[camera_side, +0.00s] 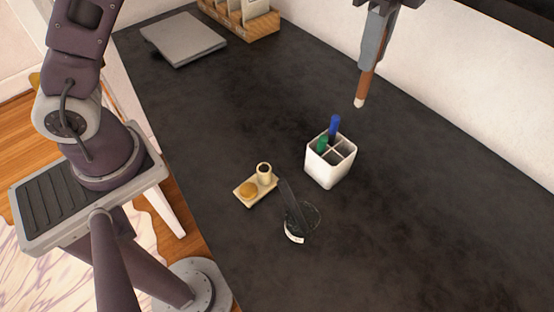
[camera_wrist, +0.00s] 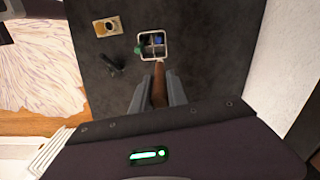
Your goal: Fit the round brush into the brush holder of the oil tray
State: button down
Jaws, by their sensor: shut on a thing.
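My gripper (camera_side: 372,66) is high above the right side of the dark worktop, shut on the round brush (camera_side: 364,89). The brush has a brown handle and a pale tip, and it hangs tip down, slightly tilted. In the wrist view the brown brush (camera_wrist: 159,84) shows between the two grey fingers. The oil tray (camera_side: 243,195) is small and cream, with a round tan piece on it. Its brush holder (camera_side: 264,169), an upright cup with a dark opening, stands at one corner. The tray is well to the left of and below my gripper; it also shows in the wrist view (camera_wrist: 98,27).
A white divided caddy (camera_side: 325,172) with a blue and a green marker stands between the brush and the tray. A grey flat box (camera_side: 184,39) and a wooden rack (camera_side: 258,29) are at the back. A wall borders the right.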

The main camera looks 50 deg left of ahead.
jog(key=s+a+r, duration=0.1)
jog(key=s+a, duration=0.3)
jog(key=s, duration=0.4)
jog(key=s+a+r, duration=0.1)
jog(key=s+a, duration=0.4)
jog(key=s, duration=0.2)
notch_tip(320, 180, down, 22)
jog(key=shift+s+n, duration=0.3)
jog(key=shift+n, duration=0.1)
jog(key=shift+f, duration=0.1)
jog(key=shift+f, duration=0.1)
jog(key=c, duration=1.3)
grip_release()
